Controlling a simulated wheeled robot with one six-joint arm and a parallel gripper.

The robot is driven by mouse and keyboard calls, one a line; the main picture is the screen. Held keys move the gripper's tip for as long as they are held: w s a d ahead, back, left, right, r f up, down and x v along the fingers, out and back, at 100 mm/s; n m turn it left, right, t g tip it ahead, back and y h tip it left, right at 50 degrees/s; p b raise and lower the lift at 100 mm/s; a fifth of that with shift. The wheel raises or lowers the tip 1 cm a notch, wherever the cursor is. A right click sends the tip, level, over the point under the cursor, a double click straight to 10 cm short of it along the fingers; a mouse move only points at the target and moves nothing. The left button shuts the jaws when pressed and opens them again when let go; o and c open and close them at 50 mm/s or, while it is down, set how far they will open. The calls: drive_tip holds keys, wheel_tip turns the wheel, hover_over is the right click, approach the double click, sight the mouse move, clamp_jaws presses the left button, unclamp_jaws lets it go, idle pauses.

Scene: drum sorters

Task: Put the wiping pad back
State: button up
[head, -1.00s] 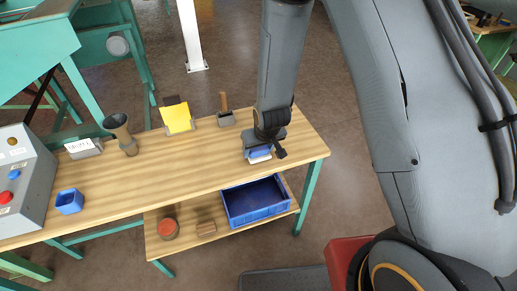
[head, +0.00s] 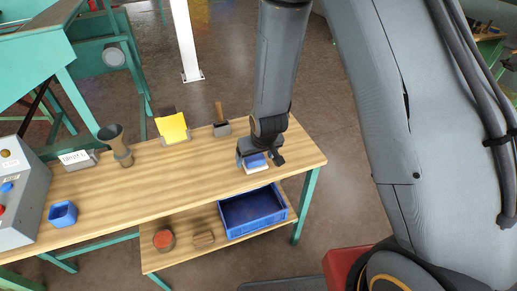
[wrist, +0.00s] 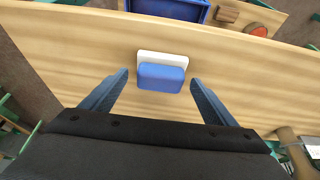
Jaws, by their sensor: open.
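The wiping pad (head: 256,163) is a blue block with a white layer, at the right end of the wooden workbench. In the wrist view the blue pad (wrist: 161,78) lies on the bench top with its white part (wrist: 163,57) along the far side. My gripper (head: 260,158) is right above it in the head view and hides part of it. In the wrist view my gripper (wrist: 158,84) is open, with one blue-grey finger on each side of the pad and a gap to each. I cannot tell its exact height above the bench.
The bench (head: 190,180) is clear around the pad. A brush in a grey holder (head: 221,128), a yellow card on a stand (head: 172,129), a funnel-shaped piece (head: 116,145) and a blue cup (head: 63,214) stand on it. A blue crate (head: 252,212) sits on the lower shelf.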

drive_tip(key=b+v, duration=0.2)
drive_tip(key=v, duration=0.8)
drive_tip(key=s+d+r+m+g, duration=0.1)
drive_tip(key=s+d+r, duration=0.3)
drive_tip(key=s+d, duration=0.1)
drive_tip(key=s+d+r+m+g+h, duration=0.1)
drive_tip(key=s+d+r+m, duration=0.1)
drive_tip(key=s+d+r, duration=0.2)
drive_tip(key=s+d, duration=0.2)
drive_tip(key=d, duration=0.2)
drive_tip(key=shift+d+r, duration=0.2)
drive_tip(key=shift+d, duration=0.15)
wheel_tip(320, 180, down, 4)
drive_tip(key=b, duration=0.3)
drive_tip(key=shift+r+g, duration=0.15)
drive_tip(key=shift+g, duration=0.25)
